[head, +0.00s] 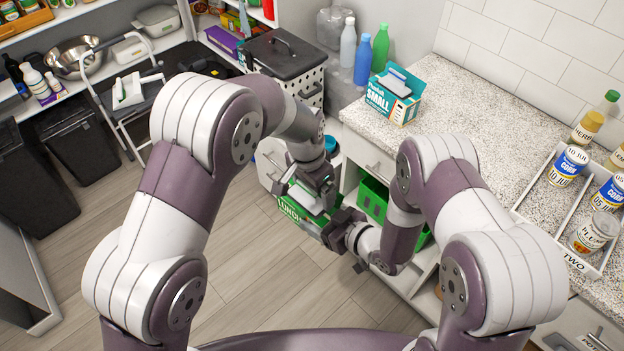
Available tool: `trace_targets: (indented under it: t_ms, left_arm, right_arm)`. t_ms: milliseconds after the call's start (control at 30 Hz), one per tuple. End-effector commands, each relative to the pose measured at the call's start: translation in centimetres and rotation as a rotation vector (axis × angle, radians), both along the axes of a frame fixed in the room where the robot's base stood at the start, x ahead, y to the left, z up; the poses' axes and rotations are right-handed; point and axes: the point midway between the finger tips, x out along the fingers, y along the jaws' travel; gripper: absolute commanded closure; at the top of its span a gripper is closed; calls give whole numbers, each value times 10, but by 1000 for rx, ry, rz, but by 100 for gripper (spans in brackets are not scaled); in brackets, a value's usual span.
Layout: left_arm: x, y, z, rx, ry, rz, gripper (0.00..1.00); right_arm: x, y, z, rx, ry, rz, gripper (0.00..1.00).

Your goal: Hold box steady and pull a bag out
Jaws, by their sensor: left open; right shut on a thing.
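A green box with "LUNCH" lettering (290,208) is low in front of the counter, mid-picture. A whitish piece (304,197), seemingly a bag, shows at its top. My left gripper (314,196) is open, just above and beside the box's top; whether it touches the whitish piece is unclear. My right gripper (332,232) is shut at the box's near right end, seemingly on the box. The arms and grippers hide much of the box. A second box, teal with "SMALL" lettering (396,100), stands on the counter, with a whitish piece sticking out of its top.
The speckled counter (450,130) has clear room in its middle. A white tray (540,205) with several cans is at right. Several bottles (362,60) stand behind the teal box. A green bin (374,200) sits in the shelf below. A step stool (125,90) stands at left.

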Motion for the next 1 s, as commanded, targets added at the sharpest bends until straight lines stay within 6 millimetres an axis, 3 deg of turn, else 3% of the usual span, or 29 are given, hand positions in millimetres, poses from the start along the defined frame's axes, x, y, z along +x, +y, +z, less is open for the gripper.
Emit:
trace_targets:
  t_ms: [100,133,300,1000]
  left_arm:
    - [0,0,0,0,0,0,6]
    - [0,0,0,0,0,0,13]
    - [0,0,0,0,0,0,68]
    - [0,0,7,-1,-1,0,71]
  right_arm:
    - [0,0,0,1,-1,0,85]
    - [0,0,0,1,-1,0,85]
    - [0,0,0,1,-1,0,85]
    - [0,0,0,0,-1,0,85]
